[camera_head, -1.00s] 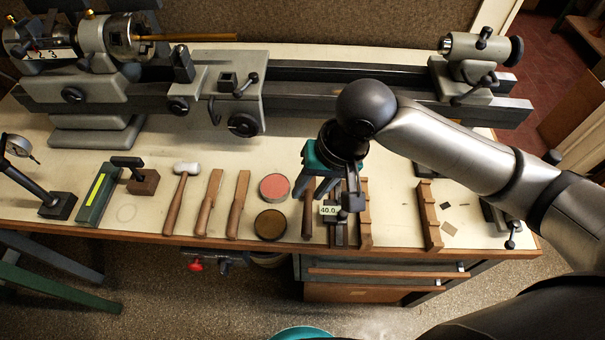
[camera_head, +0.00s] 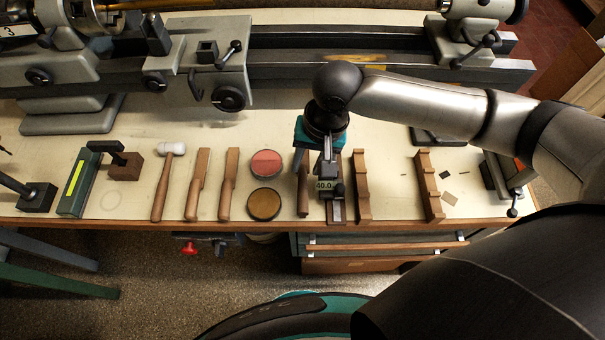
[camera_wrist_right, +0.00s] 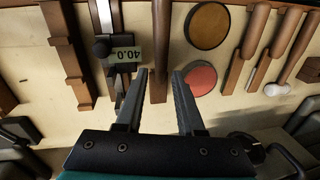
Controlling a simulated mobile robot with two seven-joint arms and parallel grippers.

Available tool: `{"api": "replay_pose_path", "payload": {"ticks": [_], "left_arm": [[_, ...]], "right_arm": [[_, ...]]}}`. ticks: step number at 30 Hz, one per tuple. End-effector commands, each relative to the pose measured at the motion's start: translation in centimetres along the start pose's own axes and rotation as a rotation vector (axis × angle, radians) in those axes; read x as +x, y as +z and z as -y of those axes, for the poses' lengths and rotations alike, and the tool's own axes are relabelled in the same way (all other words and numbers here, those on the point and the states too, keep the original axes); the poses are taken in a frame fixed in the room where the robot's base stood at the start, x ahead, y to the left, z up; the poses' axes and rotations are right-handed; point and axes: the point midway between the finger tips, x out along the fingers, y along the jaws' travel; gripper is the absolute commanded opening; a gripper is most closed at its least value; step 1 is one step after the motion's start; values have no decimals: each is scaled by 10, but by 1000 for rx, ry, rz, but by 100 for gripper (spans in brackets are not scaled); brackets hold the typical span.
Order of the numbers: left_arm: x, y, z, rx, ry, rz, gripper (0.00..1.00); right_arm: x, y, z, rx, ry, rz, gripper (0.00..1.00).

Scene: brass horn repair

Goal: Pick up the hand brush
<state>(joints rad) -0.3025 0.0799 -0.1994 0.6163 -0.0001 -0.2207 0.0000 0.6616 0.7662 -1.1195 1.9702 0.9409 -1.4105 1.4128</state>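A slim wooden-handled tool (camera_head: 303,192), which looks like the hand brush, lies on the bench between two round discs and a gauge with a "40.0" tag. Its far end is hidden under my right gripper (camera_head: 311,160). In the right wrist view, its brown handle (camera_wrist_right: 159,45) runs between the tips of my right gripper (camera_wrist_right: 159,78). The fingers are apart, one on each side of the handle, with visible gaps. I cannot tell how high the tips are above the bench. My left gripper is not in view.
The tagged gauge (camera_head: 325,185) stands close to the right of the handle, with a notched wooden rack (camera_head: 362,188) beyond it. A red disc (camera_head: 266,163) and a brown disc (camera_head: 263,204) lie to the left. A lathe bed (camera_head: 300,65) spans the back.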

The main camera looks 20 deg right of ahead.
Motion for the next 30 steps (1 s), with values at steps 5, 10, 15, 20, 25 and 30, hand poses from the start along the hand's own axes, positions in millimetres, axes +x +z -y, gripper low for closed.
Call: {"api": "replay_pose_path", "payload": {"ticks": [5,10,15,20,25,30], "left_arm": [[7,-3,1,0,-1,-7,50],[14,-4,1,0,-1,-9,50],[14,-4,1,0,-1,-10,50],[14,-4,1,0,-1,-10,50],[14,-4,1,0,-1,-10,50],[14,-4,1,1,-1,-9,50]], "right_arm": [[23,-2,0,0,1,2,37],[46,-2,0,-1,1,0,37],[52,-2,1,-1,0,0,37],[52,-2,1,-1,0,0,36],[51,-2,1,-1,0,0,17],[51,-2,1,-1,0,-1,0]]}}
